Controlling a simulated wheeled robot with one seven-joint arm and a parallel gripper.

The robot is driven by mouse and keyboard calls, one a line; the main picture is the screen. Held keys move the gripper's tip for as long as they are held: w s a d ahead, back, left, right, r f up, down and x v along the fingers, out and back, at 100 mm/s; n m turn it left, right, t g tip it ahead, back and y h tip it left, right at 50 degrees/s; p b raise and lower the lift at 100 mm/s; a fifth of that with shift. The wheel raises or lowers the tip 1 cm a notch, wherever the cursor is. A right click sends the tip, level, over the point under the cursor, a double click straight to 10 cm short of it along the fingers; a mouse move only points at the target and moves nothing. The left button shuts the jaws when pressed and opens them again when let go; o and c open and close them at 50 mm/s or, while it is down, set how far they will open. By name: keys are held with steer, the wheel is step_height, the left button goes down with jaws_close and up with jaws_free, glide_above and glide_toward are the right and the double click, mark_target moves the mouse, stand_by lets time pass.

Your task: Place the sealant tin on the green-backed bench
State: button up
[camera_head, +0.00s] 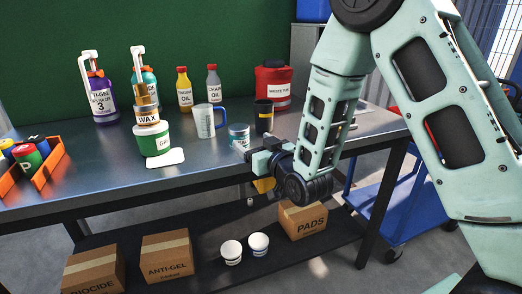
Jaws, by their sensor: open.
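The green-backed bench (100,160) is a grey metal table with a green panel behind it. A small tin with a pale blue and white label (239,131) stands upright on it near the front edge. Its lettering is too small to read, so I cannot tell whether it is the sealant tin. My gripper (250,166) is open at the bench's front edge, just in front of and below that tin in the picture. It appears empty, and I cannot tell whether it touches anything.
A clear measuring jug (206,121), a dark cup (263,117), a red waste container (272,85), oil bottles (184,90) and a green tub (153,139) stand on the bench. Boxes (167,257) and white tubs (231,251) sit on the lower shelf. A blue cart (400,205) stands right.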

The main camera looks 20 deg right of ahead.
steer(key=s+a+f+n+g+y, duration=0.1)
steer(key=s+a+f+g, duration=0.1)
steer(key=s+a+g, duration=0.45)
steer(key=s+a+f+n+g, duration=0.2)
steer(key=s+a+g, duration=0.15)
steer(key=s, duration=0.55)
steer(key=s+d+r+n+g+h, duration=0.1)
steer(key=s+g+h, duration=0.1)
steer(key=s, duration=0.8)
steer(key=s+d+r+n+g+h, duration=0.1)
steer(key=s+g, duration=0.4)
steer(key=s, duration=0.5)
steer(key=shift+s+g+h, duration=0.15)
steer(key=shift+g+h, duration=0.15)
steer(key=shift+h, duration=0.1)
